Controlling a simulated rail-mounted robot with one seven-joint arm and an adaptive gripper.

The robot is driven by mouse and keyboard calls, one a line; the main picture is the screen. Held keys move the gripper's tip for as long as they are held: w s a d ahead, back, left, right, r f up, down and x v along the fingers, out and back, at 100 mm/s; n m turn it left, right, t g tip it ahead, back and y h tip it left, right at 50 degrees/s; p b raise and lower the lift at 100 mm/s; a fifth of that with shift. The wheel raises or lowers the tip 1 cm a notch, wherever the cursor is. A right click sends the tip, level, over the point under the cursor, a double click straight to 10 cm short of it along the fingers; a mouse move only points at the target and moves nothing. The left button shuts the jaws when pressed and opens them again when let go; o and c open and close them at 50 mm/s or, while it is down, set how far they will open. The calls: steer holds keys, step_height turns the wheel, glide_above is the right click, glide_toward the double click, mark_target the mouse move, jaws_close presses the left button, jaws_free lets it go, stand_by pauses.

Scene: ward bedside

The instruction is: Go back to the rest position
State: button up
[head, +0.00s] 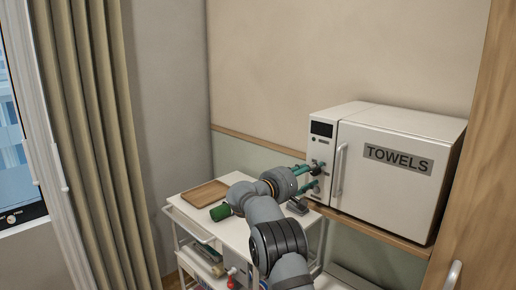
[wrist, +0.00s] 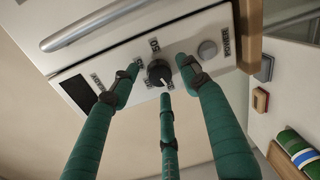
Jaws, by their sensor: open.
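My gripper (head: 312,177) is in front of the control panel of the white towel warmer (head: 390,190). In the wrist view its green fingers (wrist: 160,95) are spread open around a dark round knob (wrist: 159,72). Whether any finger touches the knob cannot be told. Dial lettering surrounds the knob, partly covered by the fingers. A grey round button (wrist: 208,49) marked POWER sits beside it. The warmer's door, labelled TOWELS, looks shut.
A white cart (head: 183,207) stands below, bearing a wooden tray (head: 205,194) and a green cylinder (head: 220,212). The warmer stands on a wooden-edged shelf (head: 375,229). A curtain (head: 95,130) hangs at left; a wooden panel (head: 485,170) stands at right.

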steer(key=m, duration=0.1)
steer(key=m+b, duration=0.1)
steer(key=m, duration=0.1)
steer(key=shift+d+f, duration=0.2)
steer(key=m+b, duration=0.1)
steer(key=m, duration=0.3)
steer(key=shift+r+m+t+y+b, duration=0.15)
steer(key=shift+m+t+y+b, duration=0.15)
steer(key=shift+b, duration=0.1)
steer(key=shift+s+r+m+t+p, duration=0.15)
steer(key=shift+m+p, duration=0.4)
steer(key=shift+m, duration=1.2)
steer(key=shift+w+f+m+t+p, duration=0.15)
steer(key=shift+m+p, duration=0.35)
steer(key=shift+m, duration=1.25)
steer(key=shift+s, duration=0.1)
steer(key=shift+a+r, duration=0.1)
